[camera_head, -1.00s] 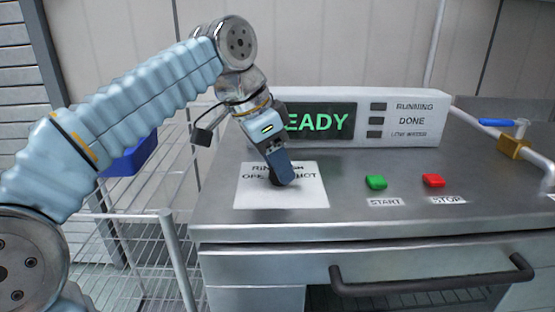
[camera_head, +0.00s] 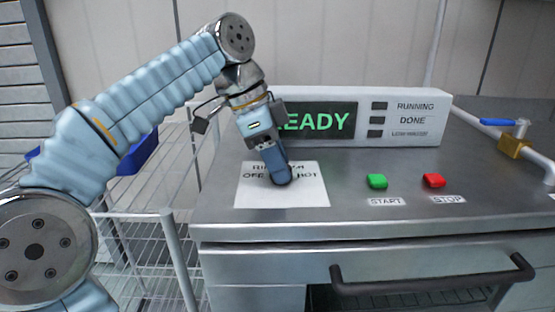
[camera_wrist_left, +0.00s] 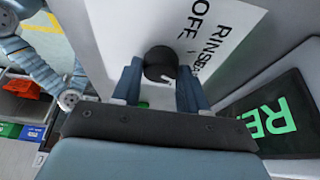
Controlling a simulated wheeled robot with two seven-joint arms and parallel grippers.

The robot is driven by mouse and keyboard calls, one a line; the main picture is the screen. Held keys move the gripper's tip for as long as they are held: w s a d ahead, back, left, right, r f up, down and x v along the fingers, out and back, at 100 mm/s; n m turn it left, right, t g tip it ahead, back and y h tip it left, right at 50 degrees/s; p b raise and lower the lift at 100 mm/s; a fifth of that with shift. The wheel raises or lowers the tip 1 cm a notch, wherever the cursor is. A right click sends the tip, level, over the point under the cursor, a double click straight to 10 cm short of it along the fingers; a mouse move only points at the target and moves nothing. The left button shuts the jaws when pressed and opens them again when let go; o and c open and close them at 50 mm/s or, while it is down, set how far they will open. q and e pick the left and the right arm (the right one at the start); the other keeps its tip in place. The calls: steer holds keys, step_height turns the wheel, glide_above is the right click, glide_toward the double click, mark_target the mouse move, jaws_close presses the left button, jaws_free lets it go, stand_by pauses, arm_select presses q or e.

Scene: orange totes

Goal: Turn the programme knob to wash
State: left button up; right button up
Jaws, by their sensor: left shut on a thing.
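The programme knob is a dark round knob (camera_wrist_left: 160,62) on a white label plate (camera_head: 310,190). The plate's print reads "RINSE" and "OFF" in the left wrist view, and part of "HOT" shows in the head view. My left gripper (camera_head: 280,178) points down onto the plate and is shut on the knob. In the left wrist view its two blue fingers (camera_wrist_left: 157,85) stand on either side of the knob. In the head view the gripper hides the knob and part of the lettering. The knob's pointer direction is hard to tell. My right gripper is not in view.
The display (camera_head: 318,121) reads "READY", partly covered by my left wrist. A green start button (camera_head: 377,181) and a red stop button (camera_head: 434,180) sit to the right. A blue-handled valve (camera_head: 497,122) is at the far right. A wire rack (camera_head: 150,235) stands left.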

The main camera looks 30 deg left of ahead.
mark_target(261, 182)
arm_select(q)
steer(key=o, duration=1)
steer(key=v, duration=0.7)
steer(key=shift+r, duration=0.25)
